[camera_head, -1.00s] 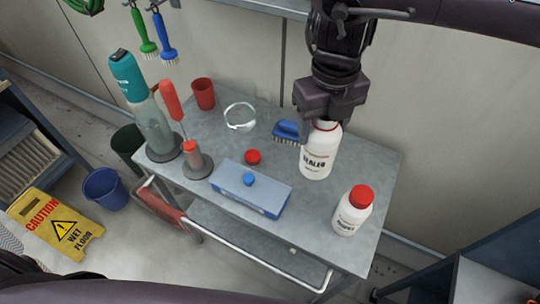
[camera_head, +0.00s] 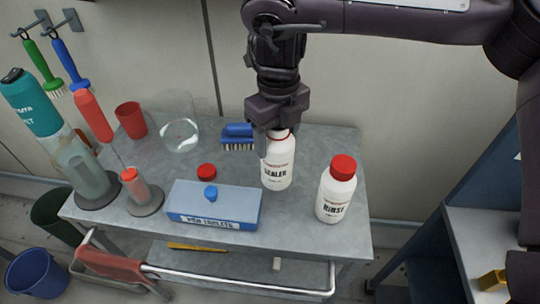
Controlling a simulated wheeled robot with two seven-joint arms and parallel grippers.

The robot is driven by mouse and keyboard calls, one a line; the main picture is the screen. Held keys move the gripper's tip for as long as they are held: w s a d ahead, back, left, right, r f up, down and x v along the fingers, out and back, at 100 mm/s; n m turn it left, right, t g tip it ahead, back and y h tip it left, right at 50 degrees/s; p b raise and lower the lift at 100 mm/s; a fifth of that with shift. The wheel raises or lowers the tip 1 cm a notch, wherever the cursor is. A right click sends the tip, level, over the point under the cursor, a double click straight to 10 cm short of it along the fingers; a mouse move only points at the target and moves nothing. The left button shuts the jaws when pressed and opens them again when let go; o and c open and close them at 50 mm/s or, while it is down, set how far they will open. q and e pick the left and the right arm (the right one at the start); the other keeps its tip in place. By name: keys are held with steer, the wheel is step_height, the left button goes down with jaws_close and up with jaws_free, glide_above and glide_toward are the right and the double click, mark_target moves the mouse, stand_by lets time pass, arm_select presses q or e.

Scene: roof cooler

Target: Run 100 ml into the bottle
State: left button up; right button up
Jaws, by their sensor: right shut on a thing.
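The white sealer bottle (camera_head: 277,168) stands upright on the grey cart top, its cap off. My right gripper (camera_head: 275,132) comes down from above and is shut on the bottle's neck, which it partly hides. A red cap (camera_head: 206,172) lies on the cart left of the bottle. A clear glass beaker (camera_head: 181,132) stands at the back. A teal-topped dispenser (camera_head: 60,140) stands at the cart's left end, with a red-handled tool (camera_head: 97,122) beside it. My left gripper is not in view.
A white rinse bottle (camera_head: 335,192) with a red cap stands right of the sealer. A blue-grey tablet box (camera_head: 215,202) lies in front. A blue brush (camera_head: 238,134) and a red cup (camera_head: 131,120) stand behind. A handrail (camera_head: 235,281) runs along the cart's front.

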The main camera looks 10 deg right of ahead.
steer(key=shift+f, duration=2.5)
steer(key=o, duration=1.2)
steer(key=shift+f, duration=0.1)
